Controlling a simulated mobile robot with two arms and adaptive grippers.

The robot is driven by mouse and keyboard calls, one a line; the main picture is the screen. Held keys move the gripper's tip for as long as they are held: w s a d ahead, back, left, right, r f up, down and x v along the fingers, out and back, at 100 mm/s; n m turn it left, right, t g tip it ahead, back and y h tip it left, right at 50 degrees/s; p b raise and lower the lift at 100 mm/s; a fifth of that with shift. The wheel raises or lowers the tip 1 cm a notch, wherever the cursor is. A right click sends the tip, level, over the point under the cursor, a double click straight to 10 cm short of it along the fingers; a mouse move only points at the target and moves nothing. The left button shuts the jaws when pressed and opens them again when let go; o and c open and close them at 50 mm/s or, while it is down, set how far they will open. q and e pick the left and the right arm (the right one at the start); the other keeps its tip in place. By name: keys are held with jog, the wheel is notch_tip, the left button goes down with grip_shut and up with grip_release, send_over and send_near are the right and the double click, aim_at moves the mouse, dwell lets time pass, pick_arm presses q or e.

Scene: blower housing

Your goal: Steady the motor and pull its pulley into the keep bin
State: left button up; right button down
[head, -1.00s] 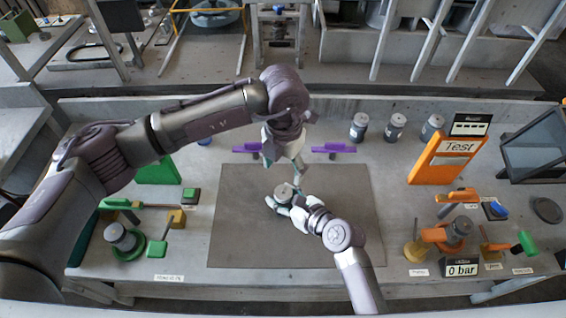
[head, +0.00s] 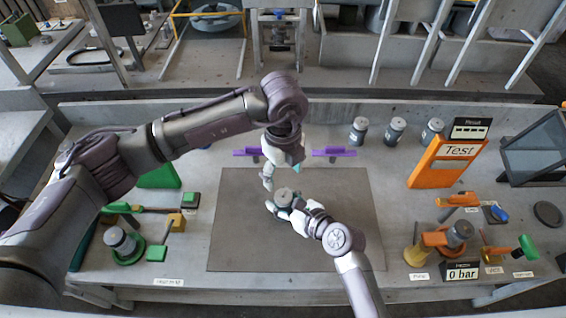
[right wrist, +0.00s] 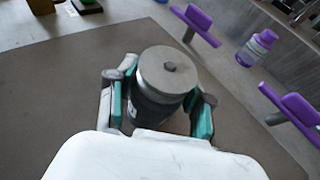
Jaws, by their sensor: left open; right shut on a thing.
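The motor, a dark grey cylinder with a lighter round top (head: 284,196), stands over the brown mat (head: 240,250). In the right wrist view the motor (right wrist: 155,108) has a wide grey disc on top with a small central nub; I cannot tell whether this disc is the pulley. My right gripper (right wrist: 160,112) is shut around its sides, one teal-padded finger on each side. My left gripper (head: 282,178) is open, above and behind the motor, apart from it, with nothing seen between its fingers. I cannot identify the keep bin for sure.
Purple holders (head: 334,152) stand behind the mat; a purple-and-white piece (right wrist: 258,47) sits between them. Several grey cylinders (head: 358,131) line the back right. An orange Test panel (head: 440,163) and gauge fixture stand right. A green panel (head: 160,177) and clamp stand left.

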aim_at(282, 196)
pick_arm(q)
notch_tip(282, 196, down, 9)
jog(key=shift+r, duration=0.15)
jog(key=shift+s+a, duration=0.1)
grip_shut()
dwell(0.5)
jog(key=shift+r, duration=0.15)
jog(key=shift+r, duration=1.1)
